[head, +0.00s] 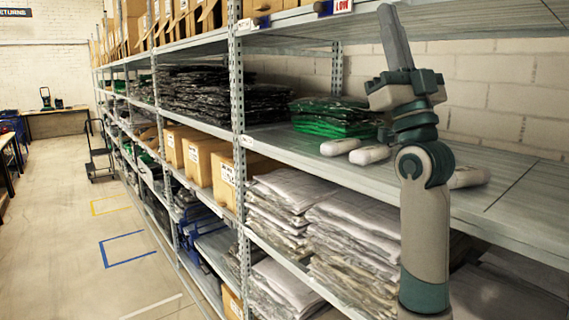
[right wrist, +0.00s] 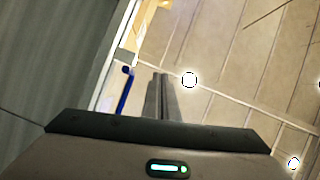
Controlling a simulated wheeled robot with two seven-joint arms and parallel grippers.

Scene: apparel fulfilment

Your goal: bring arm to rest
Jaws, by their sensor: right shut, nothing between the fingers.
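My right arm (head: 424,225) rises at the right of the head view, in front of the shelving. Its gripper (head: 386,12) points upward, with the fingers together and nothing between them, near the level of the upper shelf edge. In the right wrist view the two grey fingers (right wrist: 161,78) also lie closed side by side and empty. My left arm and gripper are not in view.
A metal rack (head: 238,120) runs along the right side. Its shelf holds green bagged garments (head: 330,117) and white rounded items (head: 369,155) close to my arm. White bagged garments (head: 300,190) lie below.

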